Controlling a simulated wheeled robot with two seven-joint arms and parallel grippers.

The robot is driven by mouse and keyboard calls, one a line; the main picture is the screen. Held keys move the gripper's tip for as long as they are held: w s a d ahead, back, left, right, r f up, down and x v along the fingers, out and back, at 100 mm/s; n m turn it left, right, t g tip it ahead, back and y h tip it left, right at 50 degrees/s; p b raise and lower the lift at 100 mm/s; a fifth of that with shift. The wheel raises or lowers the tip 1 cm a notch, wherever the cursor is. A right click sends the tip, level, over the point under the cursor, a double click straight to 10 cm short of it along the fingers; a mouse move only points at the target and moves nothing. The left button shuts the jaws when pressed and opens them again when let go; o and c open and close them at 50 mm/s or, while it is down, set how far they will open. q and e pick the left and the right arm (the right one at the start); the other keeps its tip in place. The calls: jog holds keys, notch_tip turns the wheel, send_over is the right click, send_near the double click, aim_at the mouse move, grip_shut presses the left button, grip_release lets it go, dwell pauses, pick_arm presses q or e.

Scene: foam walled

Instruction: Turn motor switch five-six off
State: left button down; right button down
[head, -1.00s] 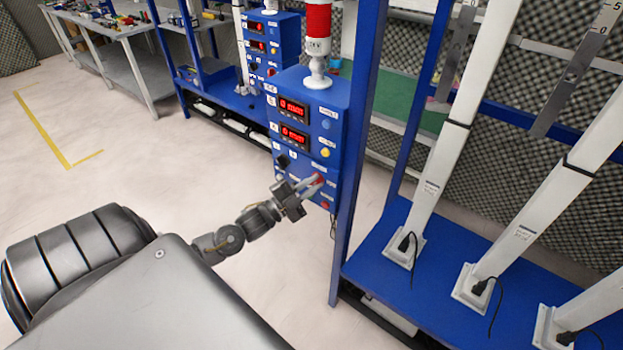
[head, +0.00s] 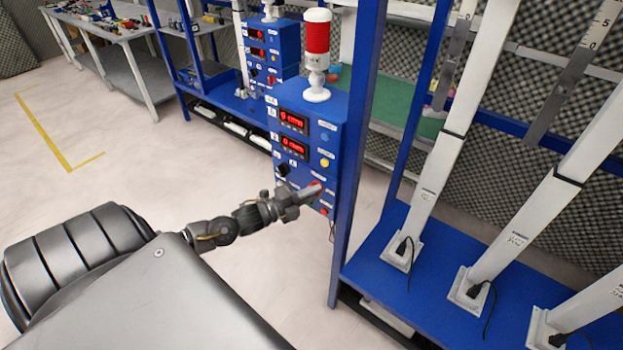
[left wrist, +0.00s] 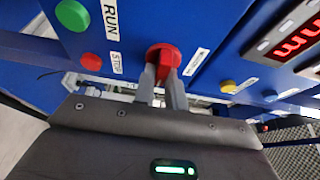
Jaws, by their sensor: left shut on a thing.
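The blue control box (head: 341,127) stands at the middle of the head view, with a red-and-white signal lamp on top. My left gripper (head: 314,190) reaches it from the left, at the lower part of its front. In the left wrist view, my left gripper (left wrist: 162,96) is shut on a red rotary switch (left wrist: 170,55). The fingers hide part of its knob, and I cannot read a motor number. A green button (left wrist: 72,15) marked RUN and a red button (left wrist: 91,61) marked STOP sit beside it. My right gripper is not in view.
A yellow button (left wrist: 228,86) and a blue button (left wrist: 270,96) are on the same panel, near red displays. A blue frame post (head: 358,110) stands right of the box. A similar box (head: 287,42) stands behind. Open floor lies to the left.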

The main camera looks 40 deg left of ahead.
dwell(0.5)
pick_arm(q)
jog(key=c, duration=1.4)
grip_release()
jog(key=shift+c, duration=0.2)
jog(key=shift+s, duration=0.1)
jog(key=b+v, duration=0.1)
jog(key=v, duration=0.9)
jog(key=shift+s+a+b, duration=0.2)
jog(key=shift+s+b, duration=0.1)
